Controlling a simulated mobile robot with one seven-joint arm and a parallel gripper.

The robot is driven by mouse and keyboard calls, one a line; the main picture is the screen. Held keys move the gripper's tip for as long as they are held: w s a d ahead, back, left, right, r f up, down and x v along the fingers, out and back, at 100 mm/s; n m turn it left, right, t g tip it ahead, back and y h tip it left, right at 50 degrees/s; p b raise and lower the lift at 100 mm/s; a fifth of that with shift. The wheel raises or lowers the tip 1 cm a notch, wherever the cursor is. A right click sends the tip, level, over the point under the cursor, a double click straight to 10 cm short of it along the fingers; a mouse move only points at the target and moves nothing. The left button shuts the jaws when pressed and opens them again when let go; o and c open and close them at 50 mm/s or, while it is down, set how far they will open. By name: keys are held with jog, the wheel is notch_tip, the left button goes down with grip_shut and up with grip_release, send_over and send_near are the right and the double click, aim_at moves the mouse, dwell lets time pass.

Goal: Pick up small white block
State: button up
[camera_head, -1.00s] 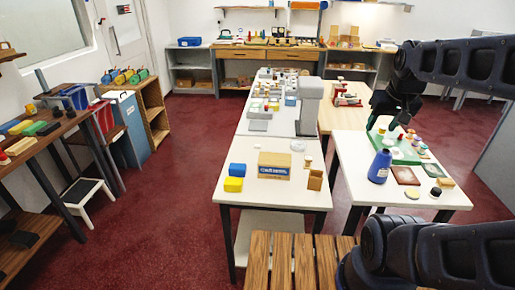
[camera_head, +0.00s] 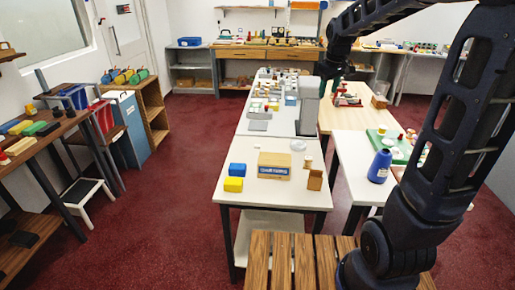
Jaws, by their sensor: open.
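I cannot clearly pick out a small white block. A small pale item (camera_head: 308,161) stands by the back right corner of the cardboard box on the near white table (camera_head: 245,199). Its exact shape is too small to tell. Other small pale items lie farther back on the long white counter (camera_head: 246,146). My gripper (camera_head: 331,88) hangs pointing down at the end of the raised arm, right of the grey column and near the red device. It is small and dark in this view, open, and I see nothing between its fingers.
The near table holds a blue block (camera_head: 237,169), a yellow block (camera_head: 233,184), a cardboard box (camera_head: 274,165) and a small wooden box (camera_head: 315,180). A tall grey column (camera_head: 308,105) stands behind them. A blue bottle (camera_head: 380,166) is at right.

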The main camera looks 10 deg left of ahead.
jog(key=w+a+f+n, duration=0.3)
jog(key=w+a+f, duration=0.2)
jog(key=w+a, duration=0.25)
jog(key=n+g, duration=0.3)
jog(key=n, duration=0.4)
send_over(257, 145)
notch_tip(257, 145, down, 25)
jog(key=f, duration=0.5)
jog(key=shift+s+d+f, duration=0.1)
jog(key=shift+s+d, duration=0.1)
jog(key=shift+s, duration=0.05)
jog(key=shift+w+a+f, duration=0.1)
jog(key=shift+w+f, duration=0.05)
jog(key=shift+f, duration=1.1)
jog(key=shift+w+f, duration=0.15)
jog(key=shift+f, duration=1.05)
jog(key=c, duration=1.1)
jog(key=shift+o, duration=0.2)
jog(key=shift+r, duration=0.15)
